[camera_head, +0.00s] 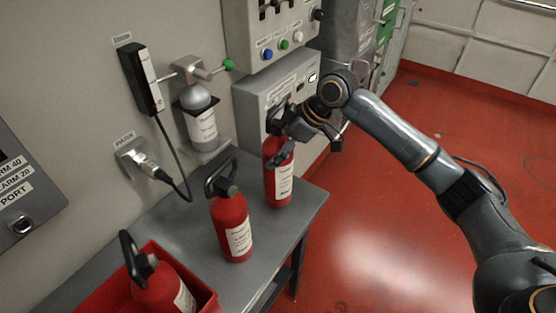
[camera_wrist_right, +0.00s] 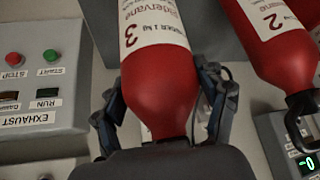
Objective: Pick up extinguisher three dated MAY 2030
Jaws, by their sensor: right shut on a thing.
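The extinguisher marked 3 (camera_head: 279,184) is a red cylinder with a white label, upright at the right end of the grey table (camera_head: 178,222). My right gripper (camera_head: 285,147) is shut on its upper body. In the right wrist view, extinguisher three (camera_wrist_right: 163,85) appears upside down between the two fingers (camera_wrist_right: 165,108). Its large 3 is readable; I cannot make out a date. I cannot tell if its base touches the table. My left gripper is not in view.
Extinguisher two (camera_head: 232,228) stands left of it, also in the right wrist view (camera_wrist_right: 262,45). Another extinguisher (camera_head: 160,288) is in a red bin (camera_head: 208,302) at front left. A grey control box (camera_head: 252,103) is close behind. Open red floor (camera_head: 400,240) lies right.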

